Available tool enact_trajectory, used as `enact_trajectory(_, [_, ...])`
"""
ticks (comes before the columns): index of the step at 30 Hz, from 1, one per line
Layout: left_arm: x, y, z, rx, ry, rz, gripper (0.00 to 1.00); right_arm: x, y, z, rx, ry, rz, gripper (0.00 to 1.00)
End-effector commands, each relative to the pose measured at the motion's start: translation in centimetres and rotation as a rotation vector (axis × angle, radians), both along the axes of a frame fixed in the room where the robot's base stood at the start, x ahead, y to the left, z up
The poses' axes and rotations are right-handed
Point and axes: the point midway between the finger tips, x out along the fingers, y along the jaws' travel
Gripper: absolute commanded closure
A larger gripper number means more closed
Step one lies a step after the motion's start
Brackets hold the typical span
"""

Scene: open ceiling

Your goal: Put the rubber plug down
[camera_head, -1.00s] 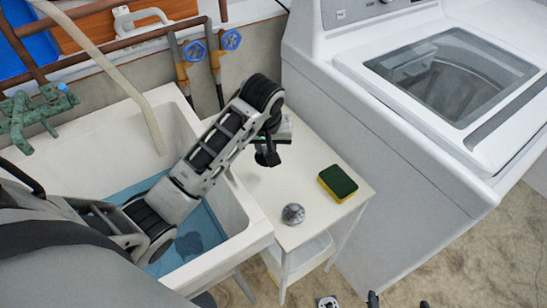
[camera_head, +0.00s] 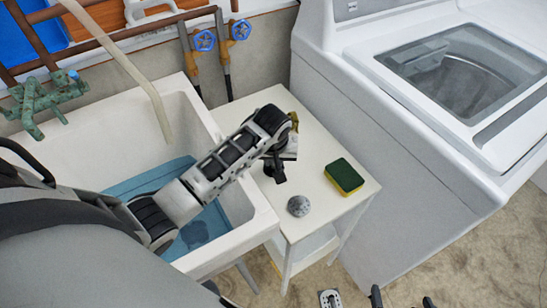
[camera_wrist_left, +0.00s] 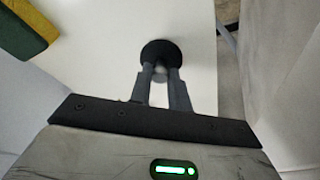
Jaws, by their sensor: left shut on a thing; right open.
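The black round rubber plug (camera_wrist_left: 161,52) is held between the fingertips of my left gripper (camera_wrist_left: 161,78), over the white top of a small side table (camera_head: 322,210). I cannot tell whether the plug touches the table top.
A white sink (camera_head: 258,222) with blue water stands to the left, a white washing machine (camera_head: 390,170) to the right. The table's front corner is clear.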

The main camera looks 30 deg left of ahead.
Motion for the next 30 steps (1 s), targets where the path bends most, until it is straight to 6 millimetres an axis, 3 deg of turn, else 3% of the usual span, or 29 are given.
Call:
enact_trajectory(1, [0.0, 0.0, -0.1, 0.0, 0.001, 0.0, 0.79, 0.0, 0.0, 0.0, 0.0, 0.0, 0.0, 0.09])
enact_trajectory(3, [0.0, 0.0, -0.1, 0.0, 0.001, 0.0, 0.6, 0.0, 0.0, 0.0, 0.0, 0.0, 0.0, 0.09])
enact_trajectory(15, [-0.1, -0.1, 0.7, 0.0, -0.001, 0.0, 0.6, 0.0, 0.1, -0.1, 0.001, 0.0, 0.0, 0.09])
enact_trajectory(30, [-2.4, -1.1, 10.0, -0.001, -0.004, 0.0, 0.6, 0.0, 0.1, -0.1, 0.002, 0.001, 0.001, 0.09])
